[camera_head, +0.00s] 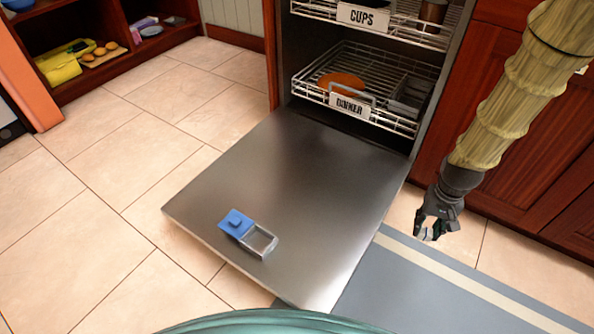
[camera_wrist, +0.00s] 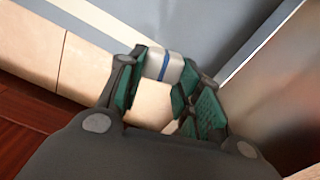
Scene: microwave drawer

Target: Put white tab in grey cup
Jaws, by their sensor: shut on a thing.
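My gripper (camera_head: 433,236) hangs at the right of the open dishwasher door, above the floor. In the wrist view my gripper (camera_wrist: 160,88) has its green-padded fingers shut on the white tab (camera_wrist: 151,66), a small white block with a blue band. The fingers cover part of the tab, and I cannot make it out in the head view. A dark greyish-brown cup (camera_head: 433,11) stands in the upper rack marked CUPS, cut off by the picture's top edge. I cannot tell whether it is the grey cup.
The dishwasher door (camera_head: 310,185) lies open, with a blue-lidded dispenser (camera_head: 261,242) on it. The lower rack (camera_head: 310,80), marked DINNER, holds an orange plate (camera_head: 341,82). Red-brown cabinets (camera_head: 540,150) stand behind my arm. A grey mat (camera_head: 410,285) lies beside the door.

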